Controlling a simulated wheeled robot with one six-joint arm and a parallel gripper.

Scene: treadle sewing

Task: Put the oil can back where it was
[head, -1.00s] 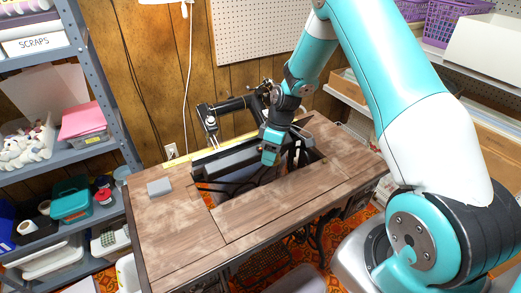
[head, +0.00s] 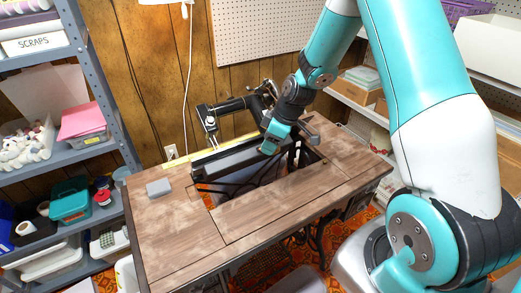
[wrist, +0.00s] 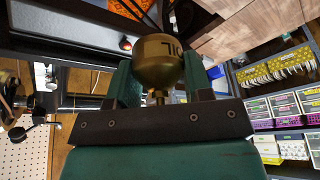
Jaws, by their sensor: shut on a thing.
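The brass oil can (wrist: 158,62) shows in the wrist view with dark lettering on its round body, upside down in the picture. It sits between the two green fingers of my gripper (wrist: 158,78), which is shut on it. In the head view my gripper (head: 269,148) is above the back part of the wooden sewing table (head: 255,215), over the long opening in its top. I cannot make out the oil can in the head view; the gripper seems to hide it. The black sewing machine (head: 236,105) is at the table's back edge, just left of the gripper.
A small grey block (head: 158,187) lies on the table's left side. A yellow tape strip (head: 177,164) lies along the back edge. Grey shelves (head: 95,100) stand at the left, and a pegboard (head: 260,32) hangs behind. The table's front is clear.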

